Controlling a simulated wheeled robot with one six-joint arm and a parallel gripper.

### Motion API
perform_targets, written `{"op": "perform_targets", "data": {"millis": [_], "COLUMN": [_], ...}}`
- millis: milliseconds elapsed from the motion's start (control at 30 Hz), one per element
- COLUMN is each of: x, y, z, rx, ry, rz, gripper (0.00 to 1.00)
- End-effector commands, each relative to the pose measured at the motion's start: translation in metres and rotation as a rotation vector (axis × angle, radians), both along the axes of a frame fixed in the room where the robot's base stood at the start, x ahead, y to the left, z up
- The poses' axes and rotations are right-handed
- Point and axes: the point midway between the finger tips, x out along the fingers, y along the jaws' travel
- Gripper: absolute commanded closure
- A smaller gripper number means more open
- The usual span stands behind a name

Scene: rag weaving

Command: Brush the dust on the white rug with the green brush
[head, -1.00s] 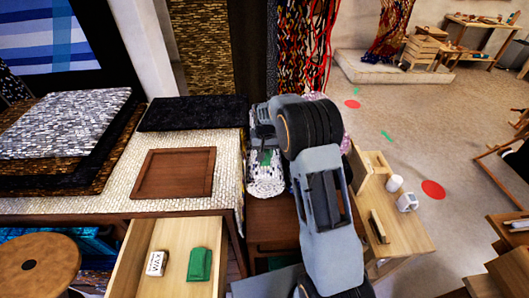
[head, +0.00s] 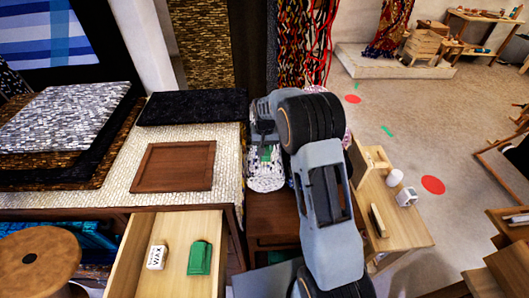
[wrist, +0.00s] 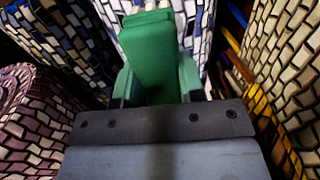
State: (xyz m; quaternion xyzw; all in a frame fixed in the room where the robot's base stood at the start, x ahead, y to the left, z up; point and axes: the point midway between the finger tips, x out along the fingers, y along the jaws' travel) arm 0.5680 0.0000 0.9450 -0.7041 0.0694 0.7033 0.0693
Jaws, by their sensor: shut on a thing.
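The green brush (wrist: 150,55) is in my gripper, with its pale bristles at the far end in the wrist view. My gripper (wrist: 157,88) is shut on the brush body, one finger on each side. In the head view the brush (head: 266,152) shows as a small green patch at my wrist, close over the white rug (head: 267,181), a white roll with dark flecks. The white rug also shows behind the brush in the wrist view (wrist: 190,25). Whether the bristles touch it I cannot tell. Dust on it cannot be made out.
Other rolled rugs stand close on both sides, one purple-and-cream (wrist: 35,120). An open drawer (head: 178,285) holds a white wax block (head: 157,257) and a green block (head: 200,258). A wooden tray (head: 173,145) lies on the table at left. A small wooden bench (head: 405,235) stands at right.

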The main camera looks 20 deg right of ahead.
Motion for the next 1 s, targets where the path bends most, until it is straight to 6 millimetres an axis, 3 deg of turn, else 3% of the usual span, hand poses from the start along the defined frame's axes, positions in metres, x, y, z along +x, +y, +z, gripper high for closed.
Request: {"op": "perform_targets", "data": {"millis": [167,467,1000], "x": [-0.011,-0.011,0.025], "y": [0.002,0.002,-0.005], "z": [-0.002,-0.001,-0.001], "rx": [0.001,0.0,0.0], "ry": [0.003,0.003,0.002], "rz": [0.001,0.0,0.0], "gripper": [0.91,0.91,0.91]}}
